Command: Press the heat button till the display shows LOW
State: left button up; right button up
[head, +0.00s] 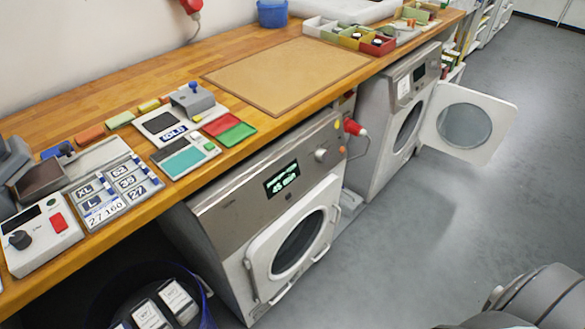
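A front-loading machine (228,207) stands under the wooden worktop, its round-windowed door shut. Its dark display (282,178) shows green text in two lines; the lower line looks like "45 min", and the upper line is too small to read. A round knob (320,155) and small orange and yellow buttons (342,149) sit at the right end of its panel. I cannot tell which control is the heat button. Neither of my grippers is in view.
A second machine (382,120) stands further right with its round-windowed door (465,125) swung open over the floor. A red plug (354,127) sticks out between the machines. The worktop (90,92) carries devices, labels and trays.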

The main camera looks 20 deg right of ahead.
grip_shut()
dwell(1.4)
